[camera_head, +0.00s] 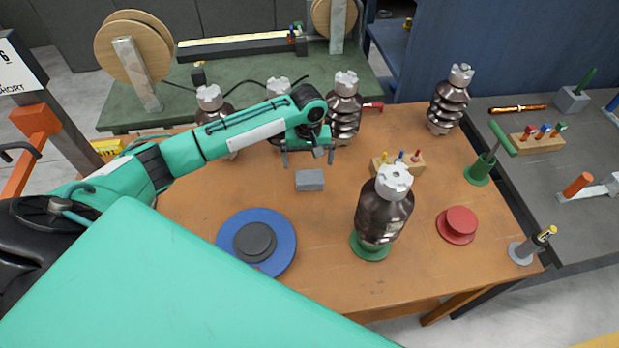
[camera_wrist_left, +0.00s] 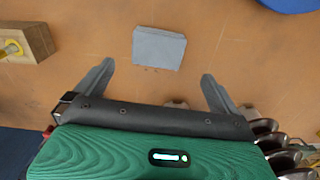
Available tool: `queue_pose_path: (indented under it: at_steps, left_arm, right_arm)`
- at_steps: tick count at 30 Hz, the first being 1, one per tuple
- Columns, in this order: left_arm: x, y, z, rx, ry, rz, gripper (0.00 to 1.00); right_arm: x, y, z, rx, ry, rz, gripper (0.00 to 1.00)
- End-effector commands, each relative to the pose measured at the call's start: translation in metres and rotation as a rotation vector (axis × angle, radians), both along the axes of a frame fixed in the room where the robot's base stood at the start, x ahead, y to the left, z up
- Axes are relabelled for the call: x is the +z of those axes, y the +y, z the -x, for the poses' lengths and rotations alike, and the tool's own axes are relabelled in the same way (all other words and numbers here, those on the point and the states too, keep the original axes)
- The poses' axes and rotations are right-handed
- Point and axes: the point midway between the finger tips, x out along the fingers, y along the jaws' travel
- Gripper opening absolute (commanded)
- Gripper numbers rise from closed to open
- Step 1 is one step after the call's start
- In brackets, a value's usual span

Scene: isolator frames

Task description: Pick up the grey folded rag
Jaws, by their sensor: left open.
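The grey folded rag (camera_head: 310,180) lies flat on the brown wooden table (camera_head: 330,265), near its middle. It is a small rectangular block shape. My left gripper (camera_head: 309,158) is above and just behind the rag, with its two fingers spread and nothing between them. In the left wrist view the rag (camera_wrist_left: 158,48) lies ahead of the open fingers (camera_wrist_left: 155,82), roughly centred between them and apart from them. My right gripper is not in view; a large green surface fills the lower left of the head view.
Dark brown insulators (camera_head: 345,108) stand behind the gripper, and one (camera_head: 384,212) stands to the front right on a green base. A blue disc (camera_head: 283,262) lies front left. A wooden block with coloured pegs (camera_head: 410,168) stands right of the rag. Table around the rag is clear.

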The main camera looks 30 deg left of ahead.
Motion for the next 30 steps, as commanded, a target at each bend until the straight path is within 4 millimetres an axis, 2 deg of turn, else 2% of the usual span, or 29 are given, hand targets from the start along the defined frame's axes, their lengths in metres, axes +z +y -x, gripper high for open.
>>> queue_pose_path:
  at_steps: [3,11,15,19,28,29,30]
  left_arm:
    - [-0.018,0.000,0.001,0.000,0.004,0.000,1.00]
    - [-0.036,-0.002,0.001,0.000,0.001,0.000,1.00]
    - [-0.056,-0.005,0.001,0.000,0.003,-0.001,1.00]
    - [-0.075,-0.005,0.001,0.000,0.001,0.000,1.00]
    - [-0.083,-0.005,0.001,-0.001,-0.001,-0.001,1.00]
    - [-0.083,-0.005,0.001,-0.001,-0.001,-0.001,0.98]
    - [-0.083,-0.005,0.001,-0.001,-0.001,-0.001,0.90]
  right_arm:
    - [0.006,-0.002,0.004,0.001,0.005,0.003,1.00]
    - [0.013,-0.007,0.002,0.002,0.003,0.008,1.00]
    - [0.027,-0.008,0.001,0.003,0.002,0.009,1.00]
    - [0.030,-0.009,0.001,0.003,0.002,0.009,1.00]
    - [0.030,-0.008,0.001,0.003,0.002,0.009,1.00]
    - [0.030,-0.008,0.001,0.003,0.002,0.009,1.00]
    - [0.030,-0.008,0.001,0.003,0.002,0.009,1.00]
